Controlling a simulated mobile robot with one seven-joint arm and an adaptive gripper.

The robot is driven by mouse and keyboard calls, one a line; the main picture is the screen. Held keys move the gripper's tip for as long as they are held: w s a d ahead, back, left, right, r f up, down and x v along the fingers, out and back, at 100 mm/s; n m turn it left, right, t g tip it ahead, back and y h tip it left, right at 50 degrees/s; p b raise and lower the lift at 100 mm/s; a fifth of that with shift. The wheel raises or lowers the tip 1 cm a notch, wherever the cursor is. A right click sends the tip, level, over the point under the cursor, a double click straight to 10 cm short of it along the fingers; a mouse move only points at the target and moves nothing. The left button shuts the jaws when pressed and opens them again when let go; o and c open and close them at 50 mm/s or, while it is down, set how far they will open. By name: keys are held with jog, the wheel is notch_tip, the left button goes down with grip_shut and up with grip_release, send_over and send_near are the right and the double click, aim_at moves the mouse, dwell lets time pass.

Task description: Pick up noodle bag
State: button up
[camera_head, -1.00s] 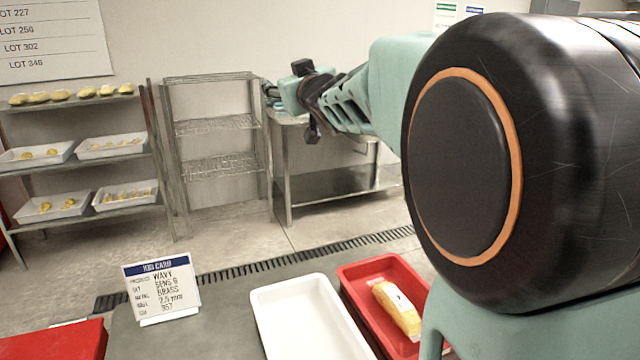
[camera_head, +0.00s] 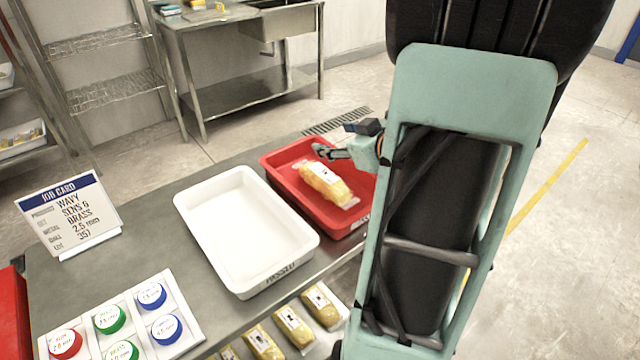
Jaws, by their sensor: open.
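One yellow noodle bag (camera_head: 324,184) with a white label lies in the red tray (camera_head: 283,202) on the table. More yellow noodle bags (camera_head: 264,344) with white labels lie in a row lower down, beyond the table's front edge. My gripper (camera_head: 318,150) is open above the red tray, just behind the bag's upper end. It appears apart from the bag, though the gap is hard to judge. My arm hides the right part of the red tray.
An empty white tray marked PASSED (camera_head: 240,228) stands left of the red tray. A job card (camera_head: 70,217) and a holder with coloured discs (camera_head: 125,325) are on the table's left. A red object (camera_head: 14,315) sits at the left edge. A steel table (camera_head: 240,60) stands behind.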

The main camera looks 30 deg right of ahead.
jog(key=m+y+b, duration=0.1)
jog(key=b, duration=0.1)
send_near(323, 172)
jog(key=shift+s+d+r, duration=0.15)
jog(key=shift+d+r, duration=0.05)
jog(key=shift+d, duration=0.3)
jog(key=shift+s+a+f+y, duration=0.15)
jog(key=shift+s+f+y, duration=0.05)
jog(key=shift+s+y, duration=0.1)
jog(key=shift+w+a+f, duration=0.15)
jog(key=shift+f, duration=0.05)
jog(key=b+x, duration=0.2)
jog(key=x, duration=0.8)
jog(key=shift+w+r, duration=0.1)
jog(key=shift+w, duration=0.05)
jog(key=shift+c, duration=0.4)
jog(key=c, duration=1.4)
jog(key=shift+r, duration=0.2)
